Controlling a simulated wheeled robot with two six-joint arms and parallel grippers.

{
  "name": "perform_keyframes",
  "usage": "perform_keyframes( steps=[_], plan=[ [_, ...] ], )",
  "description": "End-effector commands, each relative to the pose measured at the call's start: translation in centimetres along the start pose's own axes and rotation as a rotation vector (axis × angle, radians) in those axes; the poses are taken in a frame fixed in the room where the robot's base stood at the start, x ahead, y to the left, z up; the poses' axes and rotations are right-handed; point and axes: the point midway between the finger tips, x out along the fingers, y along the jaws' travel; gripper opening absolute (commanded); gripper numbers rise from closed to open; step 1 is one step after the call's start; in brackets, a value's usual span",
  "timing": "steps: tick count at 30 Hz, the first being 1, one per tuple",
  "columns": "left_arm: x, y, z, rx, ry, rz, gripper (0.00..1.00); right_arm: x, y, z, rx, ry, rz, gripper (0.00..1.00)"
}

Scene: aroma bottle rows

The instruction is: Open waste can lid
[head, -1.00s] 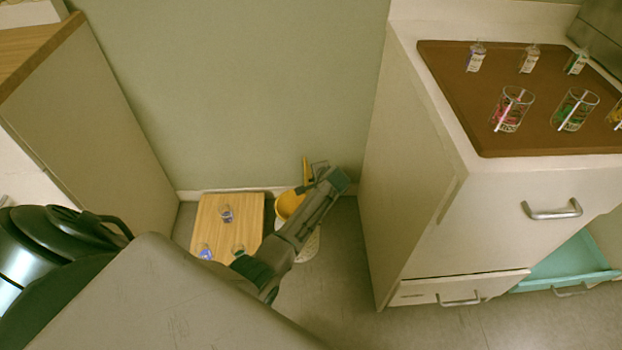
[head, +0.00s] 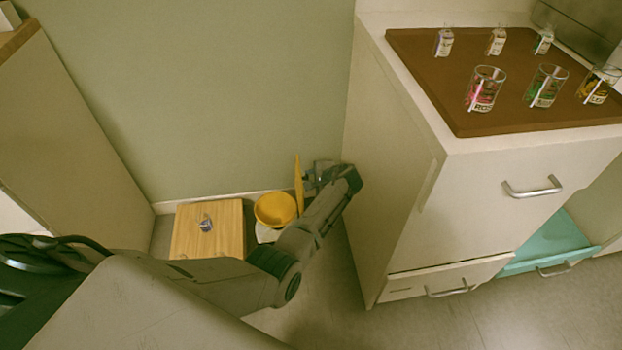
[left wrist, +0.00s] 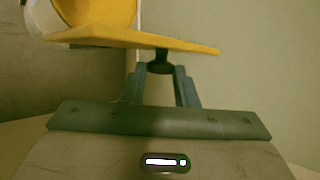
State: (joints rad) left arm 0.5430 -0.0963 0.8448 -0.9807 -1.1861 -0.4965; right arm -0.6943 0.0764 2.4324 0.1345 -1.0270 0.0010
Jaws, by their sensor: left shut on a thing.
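The waste can (head: 266,233) stands on the floor against the wall, white outside with a yellow inside (head: 274,208). Its yellow lid (head: 298,185) stands upright at the can's right side, seen nearly edge-on, and the can's mouth is uncovered. In the left wrist view the lid (left wrist: 130,38) crosses the top, with a dark knob (left wrist: 159,64) on its near face. My left gripper (head: 310,178) is at the lid's right side. Its fingers (left wrist: 160,75) are shut on the dark knob. My right gripper is not in view.
A wooden board or box top (head: 215,235) with a small bottle (head: 206,224) is left of the can. A white cabinet (head: 400,180) stands close on the right. Its brown tray (head: 480,118) holds bottles and glasses. A teal drawer (head: 550,243) is below.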

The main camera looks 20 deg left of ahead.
Motion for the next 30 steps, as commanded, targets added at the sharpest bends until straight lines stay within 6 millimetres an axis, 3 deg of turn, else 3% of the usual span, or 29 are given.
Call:
perform_keyframes(
  steps=[3, 4, 7, 17, 20, 30],
  plan=[
    [0.1, -0.1, 0.1, 0.000, -0.003, -0.001, 0.00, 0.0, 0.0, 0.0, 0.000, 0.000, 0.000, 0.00],
    [0.1, -0.1, 0.1, 0.000, -0.003, -0.001, 0.28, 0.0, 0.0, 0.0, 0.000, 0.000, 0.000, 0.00],
    [0.1, 0.0, 0.1, 0.000, -0.002, -0.001, 0.47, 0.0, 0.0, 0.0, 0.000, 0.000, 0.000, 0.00],
    [-0.3, 0.0, 0.1, 0.000, 0.000, 0.000, 0.47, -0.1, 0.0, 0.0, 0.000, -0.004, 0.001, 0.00],
    [-1.5, 0.0, 0.0, 0.000, 0.002, 0.001, 0.47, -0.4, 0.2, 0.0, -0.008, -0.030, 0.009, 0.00],
    [-8.1, 0.0, 0.1, -0.001, 0.001, 0.001, 0.47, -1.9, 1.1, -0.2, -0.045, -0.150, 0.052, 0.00]
  ],
)
